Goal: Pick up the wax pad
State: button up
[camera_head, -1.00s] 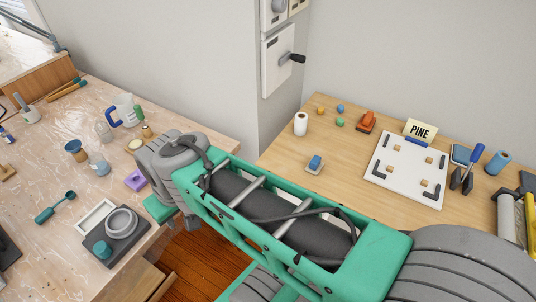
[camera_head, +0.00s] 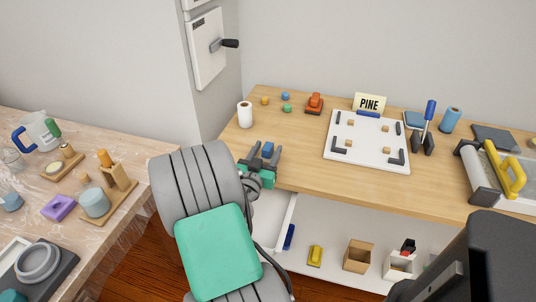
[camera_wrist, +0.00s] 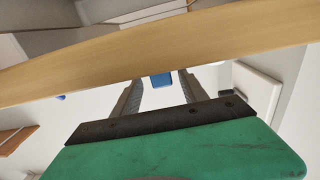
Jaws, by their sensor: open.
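A small blue block (camera_head: 268,149), which may be the wax pad, sits near the front left of the wooden bench. My gripper (camera_head: 265,156) is open at the bench's front edge, with its dark fingers on either side of the block in the head view. I cannot tell whether the fingers touch it or how high they are above the bench. In the wrist view the two fingers of my gripper (camera_wrist: 159,84) are apart, and a blue patch (camera_wrist: 161,80) shows between their tips. My arm hides part of the bench front.
A white board (camera_head: 368,160) with small blocks and dark corner pieces lies to the right. A white roll (camera_head: 245,114) stands behind left, near an orange tool (camera_head: 314,104). Below the bench are an open white drawer (camera_head: 270,217) and a shelf with boxes (camera_head: 358,256).

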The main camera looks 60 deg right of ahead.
aim_at(270, 143)
jog(key=d, duration=0.2)
jog(key=w+d+p, duration=0.1)
jog(key=d, duration=0.2)
jog(key=shift+f, duration=0.15)
jog(key=shift+a, duration=0.1)
jog(key=shift+c, duration=0.4)
grip_shut()
